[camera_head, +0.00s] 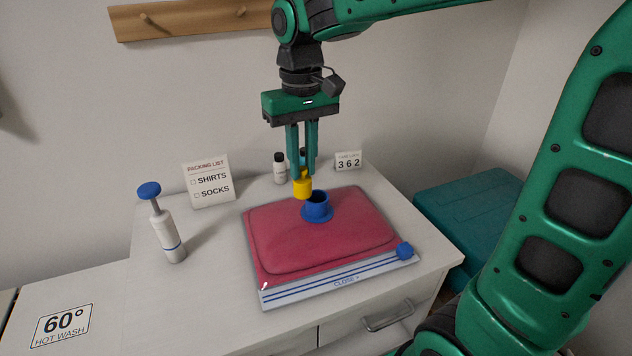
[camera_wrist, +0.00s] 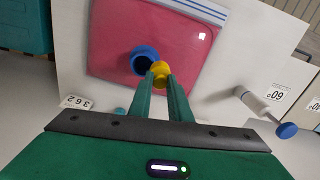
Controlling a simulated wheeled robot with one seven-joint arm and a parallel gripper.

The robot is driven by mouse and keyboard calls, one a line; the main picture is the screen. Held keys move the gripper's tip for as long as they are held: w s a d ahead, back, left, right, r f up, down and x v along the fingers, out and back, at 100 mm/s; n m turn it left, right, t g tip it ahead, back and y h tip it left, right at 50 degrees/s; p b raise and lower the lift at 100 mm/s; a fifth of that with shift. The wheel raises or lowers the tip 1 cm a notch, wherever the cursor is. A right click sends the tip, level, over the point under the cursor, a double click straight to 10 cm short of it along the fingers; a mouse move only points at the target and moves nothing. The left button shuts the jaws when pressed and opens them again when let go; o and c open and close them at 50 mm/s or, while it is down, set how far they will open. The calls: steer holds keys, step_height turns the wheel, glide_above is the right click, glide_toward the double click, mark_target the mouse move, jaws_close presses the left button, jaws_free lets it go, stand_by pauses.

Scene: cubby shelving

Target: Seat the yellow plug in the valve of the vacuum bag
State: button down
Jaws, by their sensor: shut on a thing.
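The yellow plug (camera_head: 302,187) is held between the fingertips of my gripper (camera_head: 302,170), which is shut on it and points down. It also shows in the wrist view (camera_wrist: 160,72). The pink vacuum bag (camera_head: 290,236) lies flat on the white cabinet top. Its blue valve (camera_head: 317,207) stands up near the bag's upper middle with its round opening facing up. In the wrist view the dark opening of the valve (camera_wrist: 145,60) shows beside the plug. The plug is above and a little left of the valve in the head view, apart from it.
A blue slider (camera_head: 404,250) sits at the bag's right front corner. A white hand pump (camera_head: 167,228) with a blue knob stands at the left. A packing list card (camera_head: 208,180), small bottles (camera_head: 280,168) and a number card (camera_head: 348,161) stand behind.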

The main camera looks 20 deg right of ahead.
steer(key=d+f, duration=0.1)
steer(key=f, duration=0.1)
steer(key=d+f, duration=0.1)
steer(key=s+d+f, duration=0.1)
steer(key=f, duration=0.1)
steer(key=shift+d+f, duration=0.3)
steer(key=shift+f, duration=0.05)
steer(key=c, duration=1.6)
jaws_free()
steer(key=w+f, duration=0.1)
steer(key=w, duration=0.2)
steer(key=shift+f, duration=0.35)
steer(key=shift+c, duration=0.2)
steer(key=shift+s+r, duration=0.3)
steer(key=shift+s, duration=0.05)
steer(key=shift+s+r, duration=0.15)
steer(key=shift+r, duration=0.2)
step_height(320, 180, up, 12)
steer(key=s+d+f+m, duration=0.3)
steer(key=s+d+f, duration=0.4)
steer(key=s, duration=0.4)
steer(key=s+d+f+m, duration=0.4)
steer(key=s+d+f, duration=0.3)
steer(key=s+d, duration=0.3)
steer(key=shift+s+d+f+m, duration=0.3)
steer(key=shift+s+f, duration=0.1)
steer(key=shift+s, duration=0.75)
